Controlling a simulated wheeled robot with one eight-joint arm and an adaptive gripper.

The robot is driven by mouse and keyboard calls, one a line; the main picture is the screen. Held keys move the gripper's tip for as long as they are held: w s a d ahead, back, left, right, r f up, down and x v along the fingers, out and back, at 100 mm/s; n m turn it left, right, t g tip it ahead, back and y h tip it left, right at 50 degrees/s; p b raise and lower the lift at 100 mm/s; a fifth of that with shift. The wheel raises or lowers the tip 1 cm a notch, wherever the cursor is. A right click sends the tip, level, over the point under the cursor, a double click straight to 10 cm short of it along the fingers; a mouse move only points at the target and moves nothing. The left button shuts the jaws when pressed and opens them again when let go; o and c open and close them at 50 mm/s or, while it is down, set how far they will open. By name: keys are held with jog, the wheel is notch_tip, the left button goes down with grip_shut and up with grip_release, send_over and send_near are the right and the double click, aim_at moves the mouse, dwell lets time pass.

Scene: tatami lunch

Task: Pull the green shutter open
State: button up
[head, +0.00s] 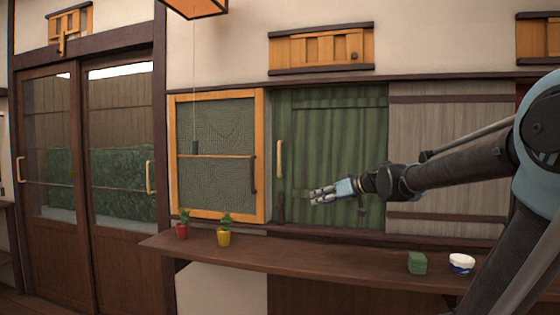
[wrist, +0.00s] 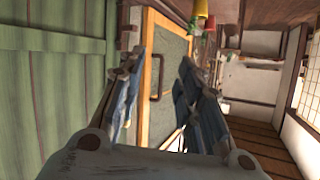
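The green shutter (head: 340,150) is a panel of green planks in the wall, between a mesh window and a grey plank panel. A pale wooden vertical handle (head: 280,158) is on its left edge. My gripper (head: 318,194) is in front of the shutter, right of the handle and lower, pointing left. It appears apart from the handle. In the wrist view the shutter (wrist: 50,90) fills the left side. My gripper (wrist: 161,62) shows two spread fingers with nothing between them. I cannot clearly make out the handle there; the left finger may hide it.
The orange-framed mesh window (head: 216,155) is left of the shutter. A brown counter (head: 330,262) runs below. It holds a red pot (head: 182,231), a yellow pot (head: 223,238), a green box (head: 417,263) and a blue-white bowl (head: 461,263). The counter's middle is clear.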

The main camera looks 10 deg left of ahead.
jog(key=w+a+r+t+y, duration=0.35)
jog(key=w+a+r, duration=0.35)
jog(key=w+r, duration=0.6)
send_over(279, 173)
jog(key=shift+w+a+f+n+h, duration=0.1)
jog(key=shift+w+f+n+h, duration=0.15)
jog(key=shift+w+n+h, duration=0.15)
grip_shut()
